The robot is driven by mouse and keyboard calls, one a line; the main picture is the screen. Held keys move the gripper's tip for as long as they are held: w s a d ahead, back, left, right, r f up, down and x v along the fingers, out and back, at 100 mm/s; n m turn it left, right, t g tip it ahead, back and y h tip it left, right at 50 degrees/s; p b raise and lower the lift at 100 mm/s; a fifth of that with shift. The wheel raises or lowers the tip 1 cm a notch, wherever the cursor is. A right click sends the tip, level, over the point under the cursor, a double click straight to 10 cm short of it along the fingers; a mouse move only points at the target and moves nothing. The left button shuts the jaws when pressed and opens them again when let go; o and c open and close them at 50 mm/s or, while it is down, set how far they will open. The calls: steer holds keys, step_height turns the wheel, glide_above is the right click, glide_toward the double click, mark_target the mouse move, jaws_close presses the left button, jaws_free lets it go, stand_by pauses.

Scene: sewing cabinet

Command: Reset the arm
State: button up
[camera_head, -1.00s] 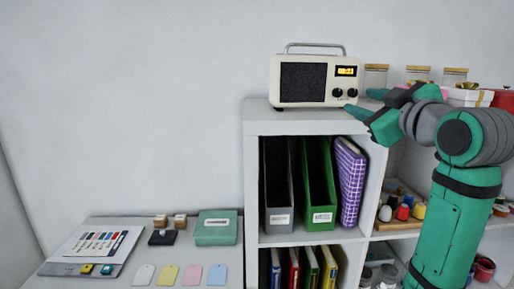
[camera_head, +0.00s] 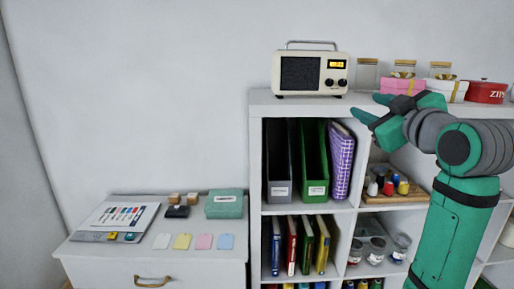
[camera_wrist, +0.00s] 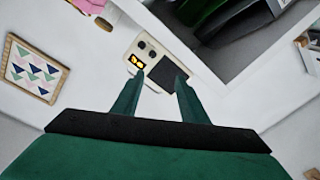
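My gripper (camera_head: 367,108) is at the right in the head view, level with the top of the white shelf (camera_head: 257,160) and in front of it. Its two green fingers are spread apart with nothing between them. In the wrist view the fingers of my gripper (camera_wrist: 158,82) point toward the cream radio (camera_wrist: 143,48), with a gap between the tips. The radio (camera_head: 310,73) stands upright on the shelf top, left of my gripper and apart from it.
Glass jars (camera_head: 366,75), a pink box (camera_head: 403,86) and a red tin (camera_head: 486,92) stand on the shelf top. Magazine files (camera_head: 279,165) fill an upper compartment. A low cabinet (camera_head: 140,254) at left holds a green box (camera_head: 224,204), stamps and tags. The wall above it is clear.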

steer(key=w+a+f+m+h, duration=0.1)
steer(key=w+a+f+m, duration=0.1)
steer(key=f, duration=1.1)
steer(key=w+a+f+m+h, duration=0.1)
steer(key=w+f+m, duration=0.2)
steer(key=f, duration=1)
steer(key=s+a+f+m+h, duration=0.15)
steer(key=s+a+f, duration=0.3)
steer(key=f, duration=0.85)
steer(key=s+a+f+m, duration=0.2)
steer(key=s+a+f, duration=0.25)
steer(key=f, duration=0.85)
steer(key=s+a+f+m+g, duration=0.1)
steer(key=s+a+f, duration=0.3)
steer(key=s+f, duration=0.45)
steer(key=s+a+f+g, duration=0.1)
steer(key=s+a+f, duration=0.35)
steer(key=s, duration=0.65)
steer(key=s+a+r+n, duration=0.1)
steer(key=s+a, duration=0.1)
steer(key=s, duration=1)
steer(key=s+a+r+y, duration=0.1)
steer(key=s+a, duration=0.2)
steer(key=s, duration=0.9)
steer(key=shift+s+n+g, duration=0.3)
steer(key=shift+n, duration=0.05)
steer(key=shift+s+a, duration=0.1)
steer(key=shift+a, duration=0.05)
